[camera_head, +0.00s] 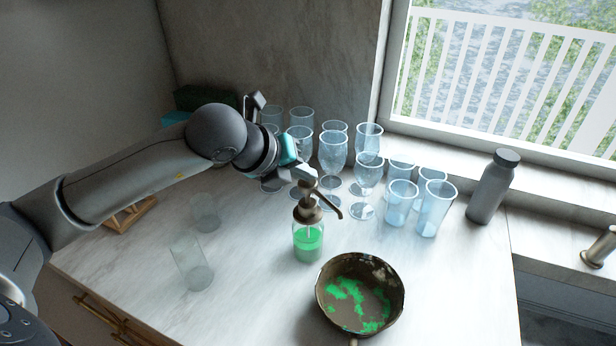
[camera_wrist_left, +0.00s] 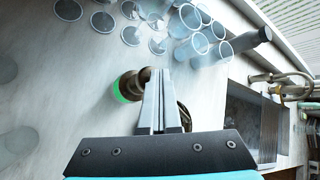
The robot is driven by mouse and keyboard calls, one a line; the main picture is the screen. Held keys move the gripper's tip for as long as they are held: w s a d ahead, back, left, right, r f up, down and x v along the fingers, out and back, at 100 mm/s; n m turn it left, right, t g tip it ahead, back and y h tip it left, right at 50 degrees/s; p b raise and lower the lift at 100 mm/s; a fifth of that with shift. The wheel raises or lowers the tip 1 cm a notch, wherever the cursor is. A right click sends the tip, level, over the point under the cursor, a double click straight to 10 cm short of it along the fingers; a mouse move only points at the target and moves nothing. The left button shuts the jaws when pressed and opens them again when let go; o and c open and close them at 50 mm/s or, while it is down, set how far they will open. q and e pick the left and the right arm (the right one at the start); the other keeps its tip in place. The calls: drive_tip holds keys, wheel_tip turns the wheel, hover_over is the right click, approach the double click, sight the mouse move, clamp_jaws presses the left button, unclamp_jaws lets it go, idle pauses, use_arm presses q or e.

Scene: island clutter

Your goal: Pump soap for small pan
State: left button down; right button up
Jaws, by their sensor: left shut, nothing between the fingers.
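The soap dispenser (camera_head: 308,240) stands upright on the counter, a clear bottle with green soap and a bronze pump head. Its spout points right toward the pan. The small pan (camera_head: 382,272) sits in front and to the right, dark, with green soap patches on its inside. My left gripper (camera_head: 306,174) is shut and empty, right at the top of the pump; I cannot tell whether it touches. In the left wrist view the shut fingers (camera_wrist_left: 160,98) overlap the pump head, with the dispenser (camera_wrist_left: 122,90) behind. The pan is mostly hidden there. My right gripper is not in view.
Several stemmed glasses (camera_head: 333,150) and tumblers (camera_head: 435,208) crowd behind and right of the dispenser. A grey bottle (camera_head: 491,190) stands by the window. Two clear glasses (camera_head: 192,264) are at the left. A faucet (camera_head: 600,248) is at the right edge.

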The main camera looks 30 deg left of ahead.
sight(305, 186)
use_arm(q)
drive_tip(key=shift+r, duration=0.65)
drive_tip(key=shift+r, duration=0.1)
drive_tip(key=shift+r+p, duration=1.65)
drive_tip(key=shift+r, duration=0.8)
